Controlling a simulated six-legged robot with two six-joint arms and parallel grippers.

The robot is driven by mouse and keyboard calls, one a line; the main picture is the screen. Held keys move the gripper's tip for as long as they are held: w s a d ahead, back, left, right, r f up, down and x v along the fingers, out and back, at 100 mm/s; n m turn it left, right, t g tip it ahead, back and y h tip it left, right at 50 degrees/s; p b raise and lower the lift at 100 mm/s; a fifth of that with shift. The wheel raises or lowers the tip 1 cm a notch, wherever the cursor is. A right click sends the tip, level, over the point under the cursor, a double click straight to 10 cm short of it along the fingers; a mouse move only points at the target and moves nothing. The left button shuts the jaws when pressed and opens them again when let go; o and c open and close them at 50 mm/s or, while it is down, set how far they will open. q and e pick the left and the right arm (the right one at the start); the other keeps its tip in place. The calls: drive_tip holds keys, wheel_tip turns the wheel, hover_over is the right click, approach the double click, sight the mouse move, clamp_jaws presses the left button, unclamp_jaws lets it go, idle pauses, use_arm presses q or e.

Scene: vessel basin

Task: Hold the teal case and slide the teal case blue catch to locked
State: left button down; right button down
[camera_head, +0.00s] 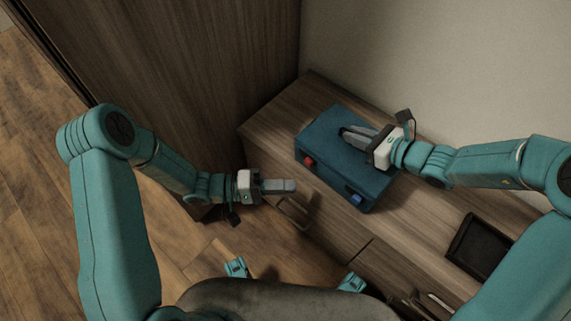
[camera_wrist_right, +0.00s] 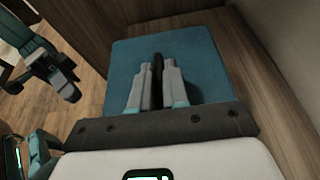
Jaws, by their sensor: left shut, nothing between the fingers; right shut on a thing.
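The teal case (camera_head: 330,172) lies flat on the wooden cabinet top. Its front side carries a red catch (camera_head: 308,161) at the left and a blue catch (camera_head: 356,197) at the right. I cannot tell the blue catch's setting. My right gripper (camera_head: 345,132) is above the case lid, its fingers shut on a dark narrow part of the case. In the right wrist view the fingers (camera_wrist_right: 157,65) close around that part, over the teal lid (camera_wrist_right: 193,50). My left gripper (camera_head: 292,186) is shut and empty, in front of the cabinet, apart from the case and left of the blue catch.
A metal drawer handle (camera_head: 298,212) sticks out of the cabinet front close to my left gripper. A black tray (camera_head: 478,247) lies on the cabinet top at the right. A tall wooden panel (camera_head: 200,80) stands at the left, and a pale wall (camera_head: 450,60) rises behind.

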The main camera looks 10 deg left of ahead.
drive_tip(key=c, duration=1.1)
unclamp_jaws()
drive_tip(key=shift+o, duration=0.2)
drive_tip(key=shift+d, duration=0.1)
